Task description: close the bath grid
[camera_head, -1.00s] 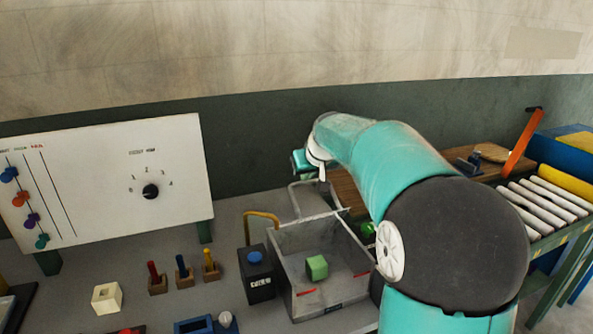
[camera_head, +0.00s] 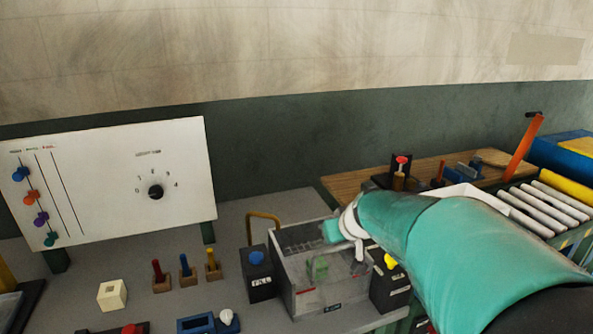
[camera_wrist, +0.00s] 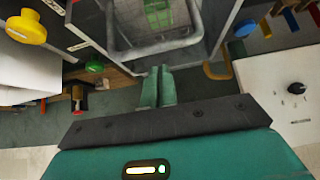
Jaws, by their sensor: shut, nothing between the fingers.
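The bath is an open grey box (camera_head: 308,301) on the bench, with a green block (camera_head: 318,267) inside. The bath grid (camera_head: 303,241), a wire mesh in a grey frame, lies low across the top of the bath, and the block shows dimly through it. In the wrist view the grid's rounded frame (camera_wrist: 157,50) and mesh are just beyond my fingertips, with the green block (camera_wrist: 157,14) behind. My gripper (camera_head: 331,232) is shut and empty at the grid's back right; its fingers (camera_wrist: 158,78) show together in the wrist view. Whether they touch the frame I cannot tell.
A black box with a blue button (camera_head: 257,258) and a yellow handle (camera_head: 263,216) stand left of the bath. A black box with a yellow knob (camera_head: 390,262) stands close on the right. A wooden board (camera_head: 360,187) lies behind. The white dial panel (camera_head: 110,185) is far left.

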